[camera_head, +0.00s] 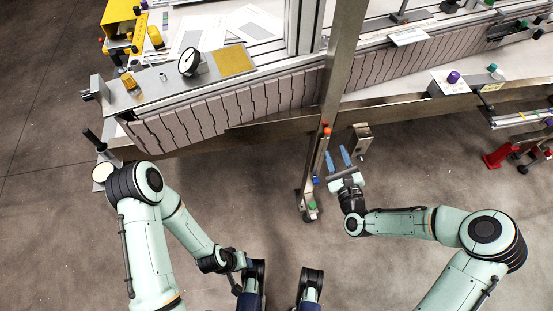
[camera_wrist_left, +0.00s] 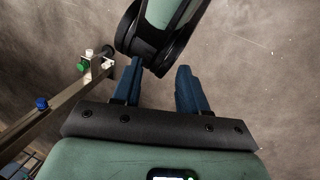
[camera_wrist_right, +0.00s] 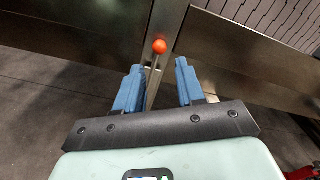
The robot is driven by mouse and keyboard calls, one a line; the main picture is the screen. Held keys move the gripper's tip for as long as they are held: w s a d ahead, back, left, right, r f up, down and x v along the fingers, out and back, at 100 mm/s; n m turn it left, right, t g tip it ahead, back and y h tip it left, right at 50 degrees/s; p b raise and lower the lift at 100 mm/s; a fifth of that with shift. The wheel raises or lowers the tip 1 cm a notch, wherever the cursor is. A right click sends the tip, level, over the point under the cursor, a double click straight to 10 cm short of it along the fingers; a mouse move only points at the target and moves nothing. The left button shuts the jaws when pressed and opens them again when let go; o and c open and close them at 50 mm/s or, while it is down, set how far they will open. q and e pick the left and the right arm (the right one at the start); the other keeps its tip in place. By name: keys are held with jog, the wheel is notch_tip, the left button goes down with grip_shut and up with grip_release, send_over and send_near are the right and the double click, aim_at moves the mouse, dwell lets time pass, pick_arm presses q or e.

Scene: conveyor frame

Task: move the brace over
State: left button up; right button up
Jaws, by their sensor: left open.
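No part is marked as the brace. The likeliest is a slim metal bar (camera_head: 317,165) along the lower part of the steel post, with an orange ball (camera_head: 326,131) at its upper end. My right gripper (camera_head: 339,157) is open and empty, just right of this bar. In the right wrist view, the orange ball (camera_wrist_right: 159,46) shows beyond and between the open fingers (camera_wrist_right: 157,85). My left gripper (camera_wrist_left: 160,70) is open, low near my base and well left of the bar. In the left wrist view, a bar with green and blue knobs (camera_wrist_left: 68,90) runs at left.
The tall steel post (camera_head: 340,60) stands before the conveyor (camera_head: 220,113). A short metal bracket (camera_head: 361,137) hangs below the frame beside my right gripper. A red stand (camera_head: 498,157) is at far right. Open floor (camera_head: 255,190) lies between my arms.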

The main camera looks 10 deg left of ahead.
jog(key=shift+w, duration=0.1)
jog(key=b+x, duration=0.2)
jog(key=x, duration=0.5)
jog(key=shift+w+a+f, duration=0.2)
jog(key=shift+w, duration=0.15)
jog(key=c, duration=0.6)
jog(key=shift+s+a+f+b, duration=0.25)
jog(key=shift+s+a, duration=0.15)
jog(key=shift+a, duration=0.65)
jog(key=shift+s+a+f+b, duration=0.1)
jog(key=shift+s+a+f, duration=0.25)
jog(key=shift+a, duration=0.75)
jog(key=shift+s+a+f+b, duration=0.2)
jog(key=shift+s+a, duration=0.25)
jog(key=shift+a, duration=0.6)
pick_arm(q)
jog(key=shift+t, duration=0.4)
jog(key=w+f, duration=0.1)
jog(key=w+a+f, duration=0.1)
jog(key=w+f, duration=0.1)
jog(key=f, duration=0.1)
jog(key=shift+a+f, duration=0.1)
jog(key=shift+a, duration=0.15)
pick_arm(e)
jog(key=a, duration=0.2)
jog(key=shift+s+a, duration=0.4)
jog(key=shift+r, duration=0.1)
